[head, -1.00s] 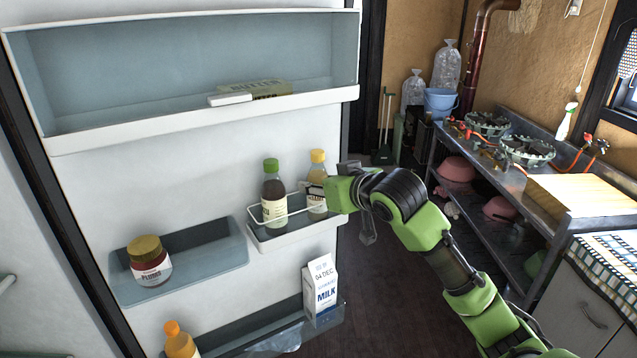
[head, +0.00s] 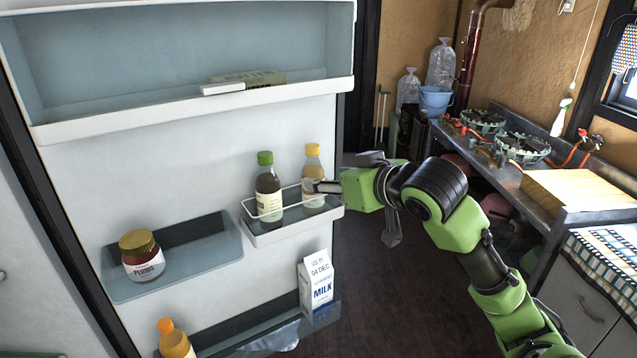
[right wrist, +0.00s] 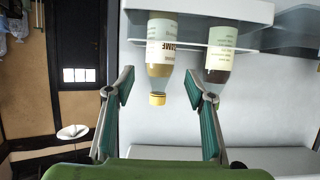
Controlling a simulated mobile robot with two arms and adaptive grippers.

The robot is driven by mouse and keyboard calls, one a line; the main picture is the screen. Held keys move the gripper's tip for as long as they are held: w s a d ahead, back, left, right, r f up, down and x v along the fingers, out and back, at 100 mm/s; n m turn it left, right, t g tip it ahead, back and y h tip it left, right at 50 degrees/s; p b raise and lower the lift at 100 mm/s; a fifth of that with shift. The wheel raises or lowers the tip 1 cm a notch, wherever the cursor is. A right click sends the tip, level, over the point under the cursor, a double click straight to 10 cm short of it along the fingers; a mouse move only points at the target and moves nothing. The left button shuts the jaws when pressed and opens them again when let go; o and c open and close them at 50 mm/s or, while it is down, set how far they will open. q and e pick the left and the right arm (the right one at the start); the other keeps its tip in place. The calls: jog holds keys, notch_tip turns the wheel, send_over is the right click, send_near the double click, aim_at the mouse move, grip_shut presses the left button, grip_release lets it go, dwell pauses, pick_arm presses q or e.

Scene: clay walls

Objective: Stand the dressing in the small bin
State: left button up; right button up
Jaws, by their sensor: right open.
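The small bin (head: 292,231) is a white tray with a wire rail on the open fridge door. A yellow-capped bottle with pale liquid (head: 312,162), probably the dressing, stands upright at its right end. A green-capped dark bottle (head: 268,178) stands to its left. My right gripper (head: 326,187) is open just right of the yellow-capped bottle. In the right wrist view the picture is upside down. The yellow-capped bottle (right wrist: 160,55) shows beyond the gap between the open fingers (right wrist: 162,90), and the green-capped bottle (right wrist: 219,60) lies to its right. My left gripper is out of view.
A plum jar (head: 142,256) sits in a lower left door bin. A milk carton (head: 317,283) and an orange-capped bottle (head: 174,340) stand below. A butter pack (head: 248,79) lies on the top shelf.

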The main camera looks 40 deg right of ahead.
jog(key=shift+v, duration=2.35)
